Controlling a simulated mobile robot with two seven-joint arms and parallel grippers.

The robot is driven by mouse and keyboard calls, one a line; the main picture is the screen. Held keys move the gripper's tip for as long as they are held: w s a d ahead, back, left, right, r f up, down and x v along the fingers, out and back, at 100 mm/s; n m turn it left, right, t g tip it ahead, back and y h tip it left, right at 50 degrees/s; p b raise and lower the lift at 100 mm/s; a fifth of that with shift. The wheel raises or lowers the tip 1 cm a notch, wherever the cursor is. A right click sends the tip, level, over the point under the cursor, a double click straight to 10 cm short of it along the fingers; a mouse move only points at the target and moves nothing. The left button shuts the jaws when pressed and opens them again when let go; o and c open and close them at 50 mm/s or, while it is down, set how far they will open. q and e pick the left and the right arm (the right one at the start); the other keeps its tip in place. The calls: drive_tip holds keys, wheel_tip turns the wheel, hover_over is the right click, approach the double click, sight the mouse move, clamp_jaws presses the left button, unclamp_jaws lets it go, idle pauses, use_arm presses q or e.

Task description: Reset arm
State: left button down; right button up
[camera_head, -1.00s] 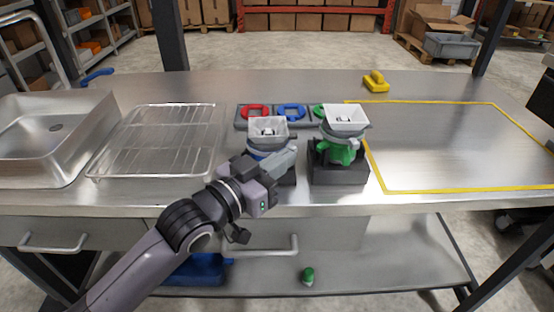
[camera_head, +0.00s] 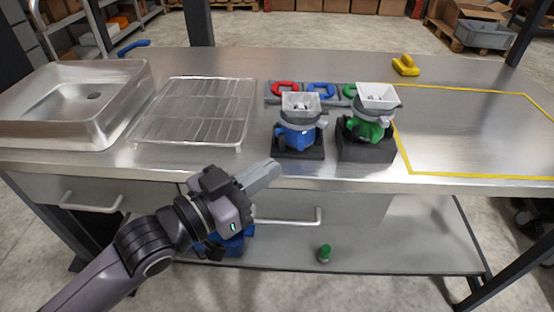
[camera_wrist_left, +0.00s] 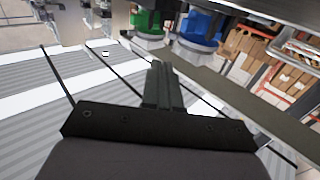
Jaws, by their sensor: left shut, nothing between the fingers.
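My left gripper (camera_head: 266,174) is shut and empty, in front of the table's front edge and below the dispensers. The left wrist view also shows its closed fingers (camera_wrist_left: 163,85). A blue dispenser (camera_head: 298,135) with a white hopper stands on a dark base on the steel table (camera_head: 230,165). A green dispenser (camera_head: 368,130) with a white hopper stands to its right on a similar base. In the left wrist view, the green dispenser (camera_wrist_left: 147,22) and blue dispenser (camera_wrist_left: 200,30) show near the top edge, apart from the fingers. My right gripper is not in view.
A wire rack (camera_head: 195,112) and a steel sink (camera_head: 75,135) lie on the left. Red (camera_head: 285,88) and blue (camera_head: 321,89) rings lie behind the dispensers. A yellow-outlined area (camera_head: 475,130) on the right is clear. A green bottle (camera_head: 325,254) stands on the lower shelf.

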use_arm(q)
drive_tip(key=s+a+f+n+y+p, duration=0.1)
drive_tip(key=a+f+n+y, duration=0.1)
drive_tip(key=a+f+y, duration=0.3)
drive_tip(key=s+a+f+n+y+p, duration=0.1)
drive_tip(key=a+f+n+p, duration=0.1)
drive_tip(key=f, duration=0.5)
drive_tip(key=s+a+f+n+g+y, duration=0.1)
drive_tip(key=s+a+f+y, duration=0.1)
drive_tip(key=s+a+f, duration=0.2)
drive_tip(key=s+a+f+n+g+y+p, duration=0.1)
drive_tip(key=s+a+f+y, duration=0.1)
drive_tip(key=s+a+f, duration=0.2)
wheel_tip(320, 180, down, 6)
drive_tip(key=s, duration=0.3)
drive_tip(key=shift+a+f+n+y, duration=0.15)
drive_tip(key=shift+a+n+y, duration=0.15)
drive_tip(key=c, duration=1.8)
unclamp_jaws()
drive_tip(key=shift+w, duration=0.1)
